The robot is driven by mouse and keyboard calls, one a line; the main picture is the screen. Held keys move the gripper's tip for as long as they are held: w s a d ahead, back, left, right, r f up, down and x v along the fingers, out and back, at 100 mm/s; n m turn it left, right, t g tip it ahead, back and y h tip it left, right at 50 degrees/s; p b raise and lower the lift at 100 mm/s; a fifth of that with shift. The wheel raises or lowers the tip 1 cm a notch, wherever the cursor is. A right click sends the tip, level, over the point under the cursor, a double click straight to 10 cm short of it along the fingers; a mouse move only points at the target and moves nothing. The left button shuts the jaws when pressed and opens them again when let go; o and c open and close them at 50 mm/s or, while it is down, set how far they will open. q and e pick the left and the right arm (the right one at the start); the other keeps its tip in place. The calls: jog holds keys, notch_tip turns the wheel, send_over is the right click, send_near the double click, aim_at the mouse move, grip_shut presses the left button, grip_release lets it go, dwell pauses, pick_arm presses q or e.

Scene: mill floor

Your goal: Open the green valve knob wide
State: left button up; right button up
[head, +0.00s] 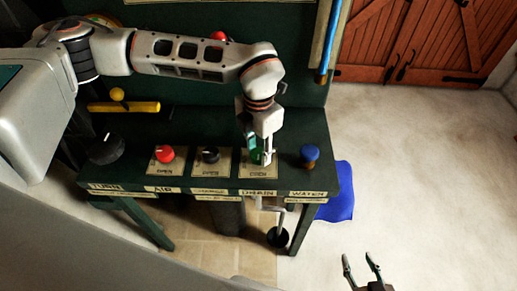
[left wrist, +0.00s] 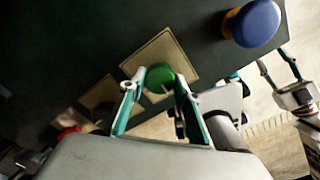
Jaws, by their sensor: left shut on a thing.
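The green valve knob (head: 257,156) sits on a pale plate labelled DRAIN on the dark green bench. My left gripper (head: 262,157) reaches down over it from above and hides part of it. In the left wrist view the green knob (left wrist: 160,77) lies between the two fingertips of my left gripper (left wrist: 158,86), which is shut on it.
A red knob (head: 166,154) and black knob (head: 210,155) are left of the green one, with a larger black knob (head: 107,149) further left. A blue knob (head: 309,153) stands close on the right. The floor (head: 420,170) right of the bench is clear.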

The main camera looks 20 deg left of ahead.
aim_at(259, 154)
pick_arm(q)
jog(key=shift+n, duration=0.4)
jog(key=o, duration=1.1)
notch_tip(259, 154, up, 12)
dwell(0.6)
